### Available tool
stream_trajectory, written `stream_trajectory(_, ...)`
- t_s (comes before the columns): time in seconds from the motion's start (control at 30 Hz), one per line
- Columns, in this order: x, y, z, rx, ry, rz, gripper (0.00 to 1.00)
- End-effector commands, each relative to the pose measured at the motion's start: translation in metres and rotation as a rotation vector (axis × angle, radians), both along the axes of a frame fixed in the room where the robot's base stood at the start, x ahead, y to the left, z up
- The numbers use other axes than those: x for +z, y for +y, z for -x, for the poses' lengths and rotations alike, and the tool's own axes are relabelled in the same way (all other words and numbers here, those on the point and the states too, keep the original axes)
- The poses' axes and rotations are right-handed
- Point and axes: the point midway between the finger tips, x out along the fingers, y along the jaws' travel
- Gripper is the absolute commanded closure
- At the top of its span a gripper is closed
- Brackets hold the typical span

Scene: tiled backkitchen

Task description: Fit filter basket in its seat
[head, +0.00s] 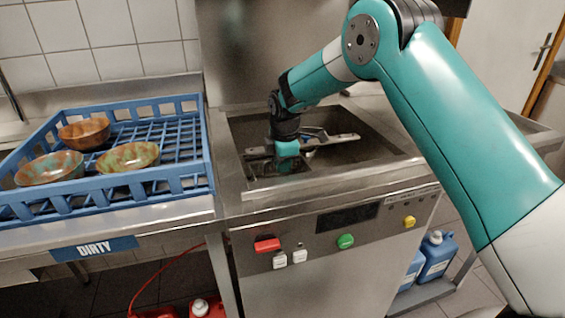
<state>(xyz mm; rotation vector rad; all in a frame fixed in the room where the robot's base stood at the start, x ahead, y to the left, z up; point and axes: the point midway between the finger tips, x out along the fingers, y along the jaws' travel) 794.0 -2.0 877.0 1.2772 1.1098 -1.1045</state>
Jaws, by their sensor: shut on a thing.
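My gripper (289,160) reaches down into the open wash tank (385,160) of the steel machine. It is shut on the filter basket, low inside the tank. The basket is small, dark and mostly hidden by my wrist and the shade, so I cannot make out its shape or tilt. The seat in the tank floor is also hidden; I cannot tell whether basket and seat touch. A grey metal wash arm (343,139) lies across the tank, passing behind my wrist.
A blue rack (190,182) with three brown-green bowls (128,157) stands on the left counter, above a DIRTY label (93,249). The machine's front panel has a red switch (267,245) and a green button (345,241). Blue canisters (437,254) stand at the lower right.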

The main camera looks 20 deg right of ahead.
Motion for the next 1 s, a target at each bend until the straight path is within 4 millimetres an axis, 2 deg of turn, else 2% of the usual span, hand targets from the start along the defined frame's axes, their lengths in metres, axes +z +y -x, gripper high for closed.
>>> stream_trajectory(0.73,-0.0072,0.0001,-0.0002,0.000,-0.001,0.000,1.00)
stream_trajectory(0.8,-0.0069,0.0001,-0.0003,0.000,-0.001,0.000,0.79)
stream_trajectory(0.87,-0.0070,0.0001,-0.0003,0.000,-0.001,0.000,0.65)
stream_trajectory(0.9,-0.0070,0.0001,-0.0002,0.000,-0.001,0.000,0.60)
stream_trajectory(1.0,-0.0071,0.0001,-0.0002,0.000,-0.001,0.000,0.60)
